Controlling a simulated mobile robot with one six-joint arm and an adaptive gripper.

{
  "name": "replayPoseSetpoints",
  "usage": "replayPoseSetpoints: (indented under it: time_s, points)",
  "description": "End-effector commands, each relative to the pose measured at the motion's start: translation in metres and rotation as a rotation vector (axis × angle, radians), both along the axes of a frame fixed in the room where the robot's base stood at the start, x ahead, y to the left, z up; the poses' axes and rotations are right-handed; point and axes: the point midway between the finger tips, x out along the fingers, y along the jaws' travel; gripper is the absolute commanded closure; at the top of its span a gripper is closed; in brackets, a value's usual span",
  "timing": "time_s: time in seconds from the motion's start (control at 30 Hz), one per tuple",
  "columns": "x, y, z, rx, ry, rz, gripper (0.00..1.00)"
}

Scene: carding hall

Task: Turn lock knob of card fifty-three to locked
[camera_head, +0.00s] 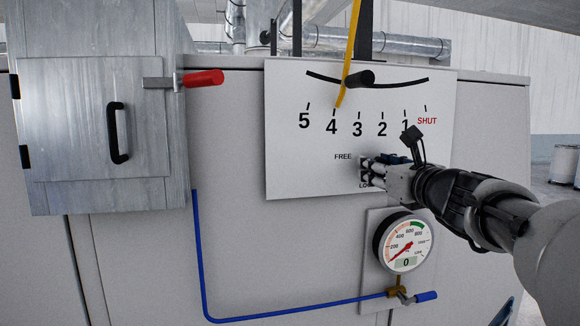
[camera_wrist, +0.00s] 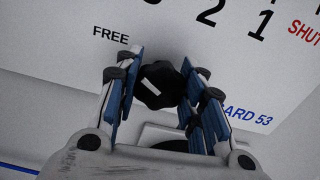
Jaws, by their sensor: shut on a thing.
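The lock knob (camera_wrist: 162,84) is black and lobed, with a short white mark slanting across its face. In the wrist view it sits between my gripper's (camera_wrist: 165,92) two blue-padded fingers, which are shut on it. The panel (camera_wrist: 270,85) beside it reads "FREE" at upper left and "ARD 53" at lower right. In the head view my gripper (camera_head: 372,172) is at the lower right of the white panel (camera_head: 300,175) and hides the knob. "FREE" shows at its upper left, and a partly covered label starting "LO" lies just below the fingers.
A yellow lever (camera_head: 350,50) stands near 4 on the scale above. A pressure gauge (camera_head: 404,243) reading 0 is close below my gripper, with a blue-handled valve (camera_head: 425,296) under it. A red handle (camera_head: 204,78) and a cabinet door (camera_head: 95,120) are at left.

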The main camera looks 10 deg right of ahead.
Motion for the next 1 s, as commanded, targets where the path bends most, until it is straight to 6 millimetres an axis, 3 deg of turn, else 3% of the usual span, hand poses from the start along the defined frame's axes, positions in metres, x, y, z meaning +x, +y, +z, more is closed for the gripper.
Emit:
replayPoseSetpoints:
  time_s: [0.37,1.0]
  points:
    - [-0.0008,0.0012,0.0003,-0.213,-0.015,-0.001,0.88]
    - [-0.0012,0.0035,0.0002,-0.817,-0.038,-0.001,0.88]
